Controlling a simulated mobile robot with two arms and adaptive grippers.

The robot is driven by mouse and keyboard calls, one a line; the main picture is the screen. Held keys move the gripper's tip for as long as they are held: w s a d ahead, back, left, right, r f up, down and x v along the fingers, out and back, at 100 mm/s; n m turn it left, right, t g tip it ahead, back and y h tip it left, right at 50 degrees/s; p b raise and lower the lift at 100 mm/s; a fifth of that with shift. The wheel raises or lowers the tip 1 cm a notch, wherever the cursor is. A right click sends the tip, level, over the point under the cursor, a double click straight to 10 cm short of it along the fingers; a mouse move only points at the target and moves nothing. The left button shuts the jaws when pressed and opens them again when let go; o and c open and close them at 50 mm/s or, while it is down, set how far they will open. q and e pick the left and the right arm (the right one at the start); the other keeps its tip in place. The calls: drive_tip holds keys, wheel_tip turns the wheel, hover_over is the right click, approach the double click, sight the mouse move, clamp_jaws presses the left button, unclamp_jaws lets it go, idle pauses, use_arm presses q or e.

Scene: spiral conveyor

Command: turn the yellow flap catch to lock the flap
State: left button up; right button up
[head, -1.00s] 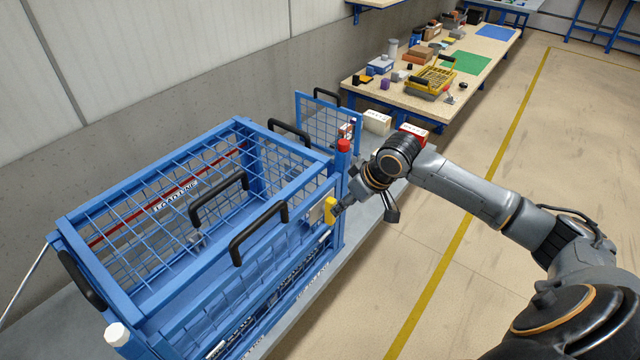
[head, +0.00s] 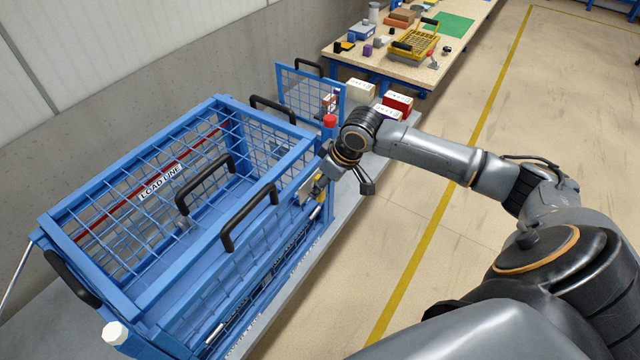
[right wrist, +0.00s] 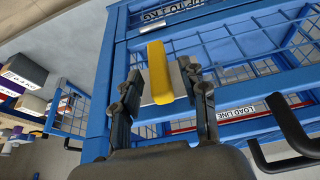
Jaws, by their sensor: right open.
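The yellow flap catch (right wrist: 158,72) is a bar-shaped lever on the blue mesh cage (head: 75,238). In the right wrist view it lies upright in the picture, between the two fingers of my right gripper (right wrist: 162,84). The fingers are open, with a visible gap to the catch on the left side and a grey plate behind it on the right. In the head view my right gripper (head: 318,188) is at the cage's near right corner and mostly hides the catch. My left gripper is not in view.
Black handles (head: 250,218) stand out from the cage's top and side. A red-capped post (head: 329,121) is close beside my right wrist. A blue mesh panel (head: 305,97) stands behind, with white and red boxes (head: 398,101) near it. Open floor lies to the right.

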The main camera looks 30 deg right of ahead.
drive_tip(key=shift+w+a+f, duration=0.1)
drive_tip(key=shift+w+f, duration=0.1)
drive_tip(key=shift+f, duration=0.3)
drive_tip(key=shift+w+f, duration=0.2)
drive_tip(key=shift+f, duration=0.25)
clamp_jaws()
